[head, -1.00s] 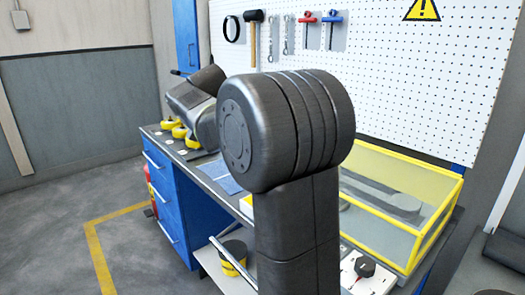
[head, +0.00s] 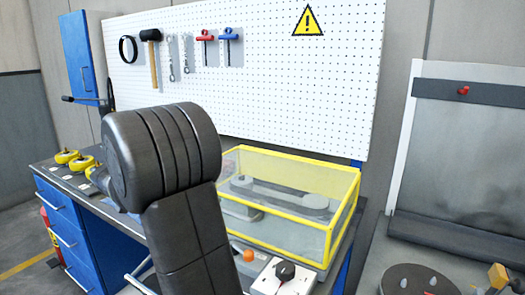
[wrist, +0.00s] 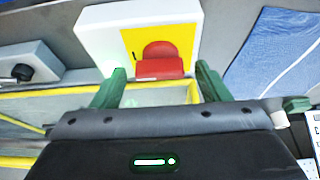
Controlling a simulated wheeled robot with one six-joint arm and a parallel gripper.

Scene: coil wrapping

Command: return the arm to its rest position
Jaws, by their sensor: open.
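My gripper (wrist: 160,70) shows in the wrist view with its two green fingers spread apart and nothing between them. Beyond the fingers is a white box (wrist: 100,35) with a yellow panel and a red part (wrist: 160,62). I cannot tell the distance to it. In the head view my dark arm rises in front of the workbench (head: 110,218), its rounded joint at left of centre. The gripper itself is hidden behind my arm there.
A yellow-framed clear case (head: 290,224) stands on the bench right of my arm. Yellow rolls (head: 66,156) sit at the bench's left end. A pegboard (head: 270,90) with tools is behind. A dark round disc (head: 415,280) is at lower right. A blue cloth (wrist: 275,50) shows in the wrist view.

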